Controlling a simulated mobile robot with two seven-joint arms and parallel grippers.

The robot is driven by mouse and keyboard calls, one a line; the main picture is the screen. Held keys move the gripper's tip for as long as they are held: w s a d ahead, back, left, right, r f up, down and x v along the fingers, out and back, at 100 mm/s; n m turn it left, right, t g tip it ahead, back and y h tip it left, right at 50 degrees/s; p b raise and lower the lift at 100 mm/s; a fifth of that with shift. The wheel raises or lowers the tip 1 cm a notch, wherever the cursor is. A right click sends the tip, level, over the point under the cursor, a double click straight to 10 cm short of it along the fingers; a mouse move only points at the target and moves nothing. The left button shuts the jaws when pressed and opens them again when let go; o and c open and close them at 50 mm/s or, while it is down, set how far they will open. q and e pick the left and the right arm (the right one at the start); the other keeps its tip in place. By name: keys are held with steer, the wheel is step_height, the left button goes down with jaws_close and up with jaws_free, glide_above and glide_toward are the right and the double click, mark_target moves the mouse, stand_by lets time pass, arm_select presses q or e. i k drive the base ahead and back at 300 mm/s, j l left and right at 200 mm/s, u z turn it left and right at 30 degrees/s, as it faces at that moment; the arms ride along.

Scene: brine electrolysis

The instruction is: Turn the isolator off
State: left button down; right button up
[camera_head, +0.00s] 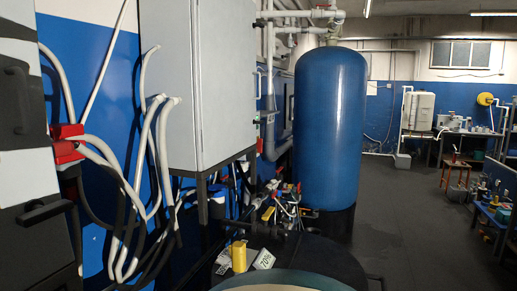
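No part that I can surely name as the isolator stands out. I cannot tell whether either bears the isolator or how a switch is set. Neither of my grippers shows in this view.
Thick pale cables (130,190) hang in front of the blue wall. A large blue tank (331,125) stands at the centre. A yellow container (239,256) and valves crowd the space below the cabinet. Open dark floor (412,225) lies to the right, before benches (492,220).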

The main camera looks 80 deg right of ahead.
mark_target(260, 144)
steer(key=z, duration=3.4)
steer(key=i+l, duration=0.1)
steer(key=l, duration=0.2)
steer(key=l+z, duration=0.1)
steer(key=l, duration=0.2)
steer(key=i+l, duration=0.15)
steer(key=l, duration=0.15)
steer(key=i+l+z, duration=0.4)
steer(key=i+l, duration=0.45)
steer(key=i+l+u, duration=0.15)
steer(key=i, duration=0.35)
steer(key=i+l+u, duration=0.1)
steer(key=i, duration=0.4)
steer(key=i+l+u, duration=0.15)
steer(key=i, duration=0.4)
steer(key=i+j+u, duration=0.1)
steer(key=i+u, duration=0.6)
steer(key=i, duration=0.2)
steer(key=i+l+u, duration=0.15)
steer(key=i+u, duration=0.2)
steer(key=i, duration=0.1)
